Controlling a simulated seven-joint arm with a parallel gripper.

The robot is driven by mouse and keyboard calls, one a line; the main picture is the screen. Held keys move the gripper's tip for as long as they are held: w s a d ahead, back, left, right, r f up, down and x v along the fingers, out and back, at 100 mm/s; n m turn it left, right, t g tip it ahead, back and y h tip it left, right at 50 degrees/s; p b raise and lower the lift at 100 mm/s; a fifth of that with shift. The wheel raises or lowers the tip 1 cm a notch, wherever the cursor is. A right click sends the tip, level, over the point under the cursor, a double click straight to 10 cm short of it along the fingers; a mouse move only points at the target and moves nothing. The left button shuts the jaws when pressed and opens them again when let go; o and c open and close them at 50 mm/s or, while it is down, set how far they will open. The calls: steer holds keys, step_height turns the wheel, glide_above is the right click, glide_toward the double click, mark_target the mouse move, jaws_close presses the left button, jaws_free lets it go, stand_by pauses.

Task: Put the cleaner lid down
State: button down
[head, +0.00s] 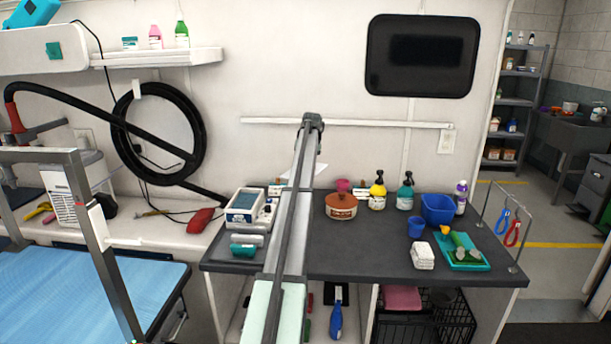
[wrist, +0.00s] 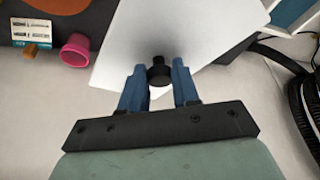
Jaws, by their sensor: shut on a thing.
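The cleaner lid (wrist: 190,30) is a pale flat plate with a black knob (wrist: 159,72), seen in the wrist view. My gripper (wrist: 160,82) has its blue fingers on either side of the knob and is shut on it. In the head view only a corner of the lid (head: 319,170) shows beside my arm, above the back of the dark counter; my arm hides the fingers. The cleaner (head: 243,208) is a white box with a blue-grey top area, standing on the counter left of my arm.
The dark counter (head: 350,252) has clear room in front. A blue bin (head: 438,209), white towels (head: 423,257) and a teal tray (head: 480,262) are at right.

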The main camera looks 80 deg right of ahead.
steer(key=shift+w+r, duration=0.15)
steer(key=shift+r, duration=0.3)
steer(key=w+a+r+n, duration=0.1)
steer(key=w+a, duration=0.3)
steer(key=w, duration=0.4)
steer(key=w+a+r+n+t+y, duration=0.1)
steer(key=w+a+n, duration=0.15)
steer(key=w, duration=0.45)
steer(key=w+a+r+n, duration=0.1)
steer(key=w+a, duration=0.3)
steer(key=w, duration=0.4)
step_height(320, 180, down, 10)
steer(key=shift+s, duration=0.25)
steer(key=shift+f, duration=0.5)
steer(key=c, duration=0.8)
jaws_free()
